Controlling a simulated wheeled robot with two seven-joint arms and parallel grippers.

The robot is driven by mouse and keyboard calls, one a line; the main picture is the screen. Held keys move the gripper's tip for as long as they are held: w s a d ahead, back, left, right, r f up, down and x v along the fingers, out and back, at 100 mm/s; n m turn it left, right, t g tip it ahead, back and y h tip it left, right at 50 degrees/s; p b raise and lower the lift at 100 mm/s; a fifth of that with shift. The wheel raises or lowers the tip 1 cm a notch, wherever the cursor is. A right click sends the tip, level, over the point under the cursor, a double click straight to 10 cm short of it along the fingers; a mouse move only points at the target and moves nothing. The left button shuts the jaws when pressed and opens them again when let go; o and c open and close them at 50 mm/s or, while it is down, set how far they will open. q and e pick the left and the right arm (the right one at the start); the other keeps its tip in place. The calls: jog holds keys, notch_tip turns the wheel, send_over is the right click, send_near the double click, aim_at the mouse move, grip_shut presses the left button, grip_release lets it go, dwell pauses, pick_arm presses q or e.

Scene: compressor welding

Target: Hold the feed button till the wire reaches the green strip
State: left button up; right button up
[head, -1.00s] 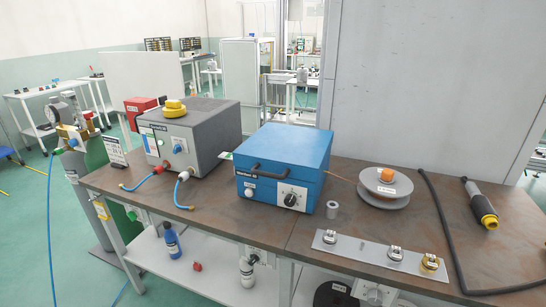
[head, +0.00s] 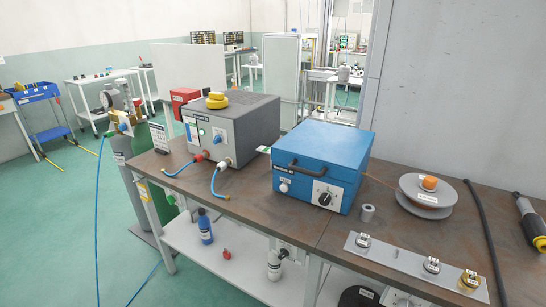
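The blue wire feeder box (head: 320,156) stands on the brown bench top, its lid shut. A round white button (head: 283,187) sits low on the left of its front face, with a small label above it. I take this for the feed button. A black dial (head: 325,198) is to its right. A copper-coloured wire (head: 378,180) runs from the grey spool (head: 427,197) to the box's right side. A small white and green piece (head: 264,149) shows at the box's left side; I cannot tell whether it is the green strip. Neither of my grippers is in view.
A grey power unit (head: 240,128) with a yellow top piece stands left of the blue box. A metal plate with several fittings (head: 397,258) and a small grey cylinder (head: 367,213) lie in front. A black cable (head: 484,225) crosses the right side. Bench space before the feeder is clear.

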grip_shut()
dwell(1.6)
